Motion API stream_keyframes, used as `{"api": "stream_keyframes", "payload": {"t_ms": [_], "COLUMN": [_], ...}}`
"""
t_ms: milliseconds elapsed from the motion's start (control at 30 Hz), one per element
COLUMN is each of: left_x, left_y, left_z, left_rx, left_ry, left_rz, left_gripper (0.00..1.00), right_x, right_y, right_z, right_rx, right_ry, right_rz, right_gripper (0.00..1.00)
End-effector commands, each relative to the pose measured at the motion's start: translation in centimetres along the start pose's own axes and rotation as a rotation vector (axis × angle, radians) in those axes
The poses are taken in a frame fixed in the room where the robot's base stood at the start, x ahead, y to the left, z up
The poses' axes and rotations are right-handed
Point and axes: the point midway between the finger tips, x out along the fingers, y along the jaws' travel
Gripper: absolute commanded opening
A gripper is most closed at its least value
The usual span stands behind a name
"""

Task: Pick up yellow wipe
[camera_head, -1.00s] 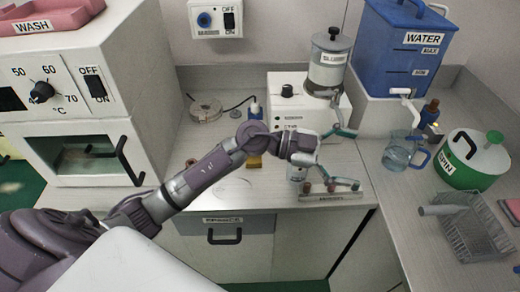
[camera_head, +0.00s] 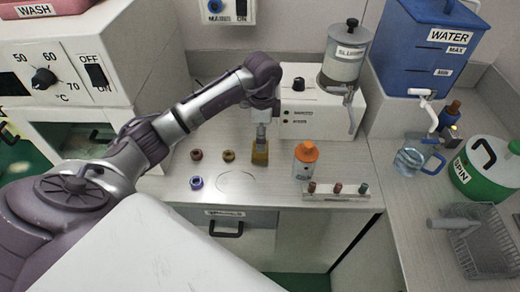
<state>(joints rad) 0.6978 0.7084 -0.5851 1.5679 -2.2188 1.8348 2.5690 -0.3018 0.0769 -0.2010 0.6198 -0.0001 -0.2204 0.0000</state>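A small yellow-amber piece, which looks like the yellow wipe (camera_head: 260,154), is on the worktop in front of the white machine. My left gripper (camera_head: 262,136) points down at it from directly above, its tip at or just over the piece's upper part. The gripper is seen nearly edge-on, so I cannot tell whether its fingers are open or touching the wipe. The gripper and wrist hide part of the wipe and what is behind it. My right gripper is not in view.
An orange-capped bottle (camera_head: 305,160) and a rack with several small pegs (camera_head: 336,190) stand right of the wipe. Small rings (camera_head: 196,183) lie to the left. The slurry machine (camera_head: 310,108) is behind. A blue water tank (camera_head: 425,45) stands at the right.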

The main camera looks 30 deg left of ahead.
Motion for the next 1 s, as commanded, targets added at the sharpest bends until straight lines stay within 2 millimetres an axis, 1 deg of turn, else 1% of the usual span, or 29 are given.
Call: {"api": "stream_keyframes", "payload": {"t_ms": [33,267,400,500,600,800,833,1000], "left_x": [0.5,2.2,4.3,5.7,6.2,6.4,6.4,6.3], "left_y": [0.0,-0.1,-0.5,-0.5,-0.5,-0.5,-0.5,-0.5], "left_z": [0.0,0.2,0.7,0.6,0.6,0.6,0.6,0.6], "left_rx": [0.0,0.0,-0.001,0.0,0.001,0.002,0.002,0.002], "left_ry": [0.0,0.0,0.0,0.001,0.002,0.002,0.002,0.002], "left_rz": [0.0,0.002,0.003,0.002,-0.001,-0.001,-0.001,-0.001], "left_gripper": [1.0,1.0,1.0,1.0,1.0,1.0,0.98,0.7], "right_x": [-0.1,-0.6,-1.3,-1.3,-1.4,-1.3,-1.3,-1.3], "right_y": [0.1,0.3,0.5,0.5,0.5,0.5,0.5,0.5], "right_z": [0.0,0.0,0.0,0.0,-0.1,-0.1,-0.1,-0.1], "right_rx": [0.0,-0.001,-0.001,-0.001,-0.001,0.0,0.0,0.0], "right_ry": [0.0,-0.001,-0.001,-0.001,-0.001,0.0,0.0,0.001], "right_rz": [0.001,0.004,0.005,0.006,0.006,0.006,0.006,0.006], "right_gripper": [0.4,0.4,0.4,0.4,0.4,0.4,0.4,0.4]}}
